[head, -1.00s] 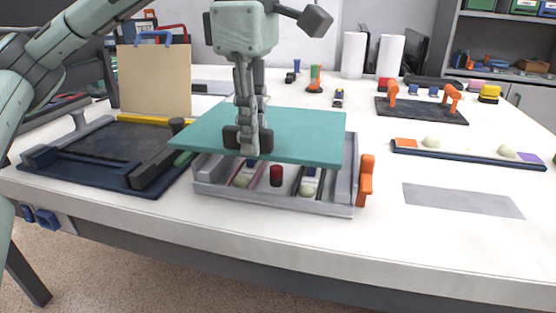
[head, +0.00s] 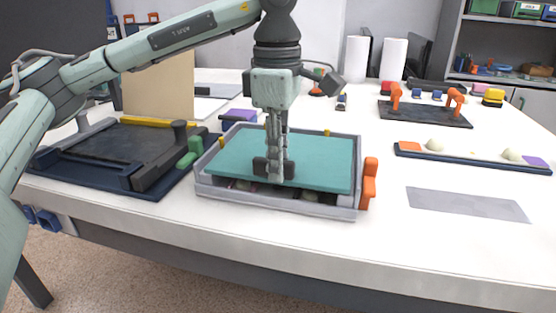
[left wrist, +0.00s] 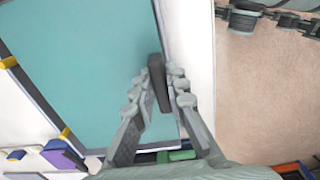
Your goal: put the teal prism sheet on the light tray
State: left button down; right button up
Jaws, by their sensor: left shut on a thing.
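My left gripper (head: 273,172) points down at the sheet's front edge, shut on a dark grip piece there. In the left wrist view the sheet (left wrist: 90,60) fills the tray's inside, and my left gripper (left wrist: 160,85) is closed around the dark piece at its edge. Whether the sheet rests fully on the tray cannot be told. My right gripper is not in view.
An orange clamp (head: 370,182) stands at the tray's right side. A dark frame fixture (head: 110,160) is to the left, with a green block (head: 188,152) between. A grey mat (head: 468,204) and a long strip (head: 470,157) lie right. The table's front right is clear.

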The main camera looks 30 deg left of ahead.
pick_arm(q)
jog(key=c, duration=1.7)
grip_release()
jog(key=shift+o, duration=0.8)
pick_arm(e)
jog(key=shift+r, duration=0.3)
pick_arm(q)
jog(key=shift+r, duration=0.1)
notch_tip(320, 180, up, 6)
jog(key=shift+r, duration=0.15)
notch_tip(320, 180, up, 6)
jog(key=shift+f+p, duration=0.2)
jog(key=shift+p, duration=1)
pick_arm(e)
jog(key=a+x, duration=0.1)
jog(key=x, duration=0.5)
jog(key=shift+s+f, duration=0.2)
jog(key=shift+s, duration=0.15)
